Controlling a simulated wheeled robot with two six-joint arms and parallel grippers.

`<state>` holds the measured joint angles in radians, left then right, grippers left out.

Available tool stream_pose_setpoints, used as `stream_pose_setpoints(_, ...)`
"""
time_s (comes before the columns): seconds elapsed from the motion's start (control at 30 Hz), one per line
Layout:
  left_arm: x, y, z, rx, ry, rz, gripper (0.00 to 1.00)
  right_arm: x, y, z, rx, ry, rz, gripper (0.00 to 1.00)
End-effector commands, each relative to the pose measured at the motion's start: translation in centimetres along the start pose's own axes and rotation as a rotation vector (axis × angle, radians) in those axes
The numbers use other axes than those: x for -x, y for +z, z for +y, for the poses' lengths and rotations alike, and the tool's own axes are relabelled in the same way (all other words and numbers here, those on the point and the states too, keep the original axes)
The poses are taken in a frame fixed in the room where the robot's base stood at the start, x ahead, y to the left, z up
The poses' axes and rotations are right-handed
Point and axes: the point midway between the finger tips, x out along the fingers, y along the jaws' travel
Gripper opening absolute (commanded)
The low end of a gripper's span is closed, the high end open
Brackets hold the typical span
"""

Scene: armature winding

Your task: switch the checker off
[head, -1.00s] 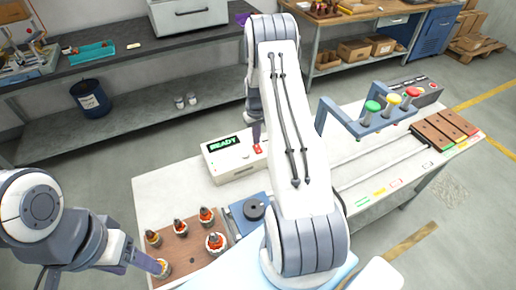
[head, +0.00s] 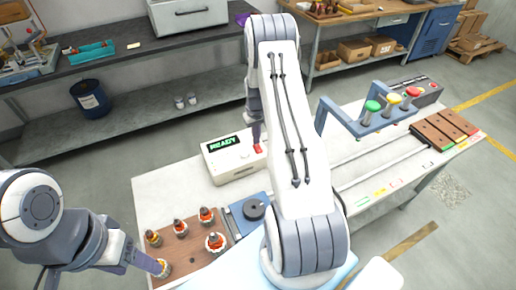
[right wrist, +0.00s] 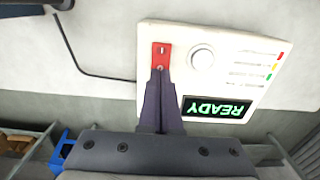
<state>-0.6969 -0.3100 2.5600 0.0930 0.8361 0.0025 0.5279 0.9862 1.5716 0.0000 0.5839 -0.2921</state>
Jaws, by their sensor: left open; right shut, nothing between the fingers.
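The checker (head: 232,163) is a white box on the table, its display lit green with READY. In the right wrist view the checker (right wrist: 230,62) appears upside down, with a red rocker switch (right wrist: 161,55) beside a round white knob (right wrist: 202,58). My right gripper (right wrist: 160,82) is shut and empty, its tips at the near end of the red switch; whether they touch it I cannot tell. In the head view the gripper (head: 257,146) is just above the red switch (head: 258,149). My left gripper (head: 160,268) is open at the wooden block's front left, around or beside an armature.
A wooden block (head: 188,256) with several armatures stands at the front left, next to a blue fixture (head: 247,214). A black cable (right wrist: 90,70) runs from the checker.

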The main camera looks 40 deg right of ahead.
Motion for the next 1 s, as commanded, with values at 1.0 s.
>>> stream_pose_setpoints(1.0,-1.2,0.1,-0.1,0.000,0.000,0.000,0.66,-1.6,0.0,0.0,0.000,0.000,0.000,0.00)
